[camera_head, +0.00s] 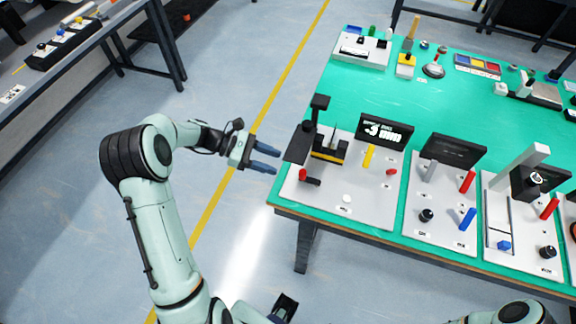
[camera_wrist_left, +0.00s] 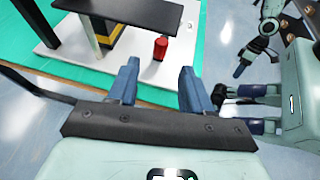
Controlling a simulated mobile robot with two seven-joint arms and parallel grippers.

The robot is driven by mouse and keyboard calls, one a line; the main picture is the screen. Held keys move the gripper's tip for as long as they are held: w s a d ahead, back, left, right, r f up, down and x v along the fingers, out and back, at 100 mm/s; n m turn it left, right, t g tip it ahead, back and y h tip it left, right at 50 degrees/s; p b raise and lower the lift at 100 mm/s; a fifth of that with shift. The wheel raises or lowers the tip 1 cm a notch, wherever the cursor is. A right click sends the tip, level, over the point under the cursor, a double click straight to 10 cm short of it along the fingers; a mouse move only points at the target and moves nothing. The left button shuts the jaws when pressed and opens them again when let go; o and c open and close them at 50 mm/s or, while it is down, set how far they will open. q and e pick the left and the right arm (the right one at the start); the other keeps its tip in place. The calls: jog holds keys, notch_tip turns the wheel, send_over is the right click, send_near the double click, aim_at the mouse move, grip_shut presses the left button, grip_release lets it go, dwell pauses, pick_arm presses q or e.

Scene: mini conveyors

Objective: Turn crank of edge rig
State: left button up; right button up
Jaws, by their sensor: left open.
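The edge rig is a white board (camera_head: 345,208) at the table's near left corner. It carries a dark flat plate, a black post and a yellow-black block (camera_head: 328,156). A short red upright handle (camera_head: 303,174), seemingly the crank grip, stands near its left edge and shows as a red cylinder in the left wrist view (camera_wrist_left: 160,48). My left gripper (camera_head: 276,162) is open and empty just left of the board, its fingers pointing toward the handle. In the left wrist view the handle stands beyond the gap between the fingertips (camera_wrist_left: 159,68), apart from them. My right gripper (camera_wrist_left: 240,71) shows small there.
The green table (camera_head: 440,95) holds more rigs to the right, including a white board (camera_head: 440,200) with red and blue handles. The dark plate (camera_head: 298,147) overhangs close to my left fingers. Open floor lies left of the table.

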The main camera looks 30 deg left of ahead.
pick_arm(q)
jog(key=shift+v, duration=1.45)
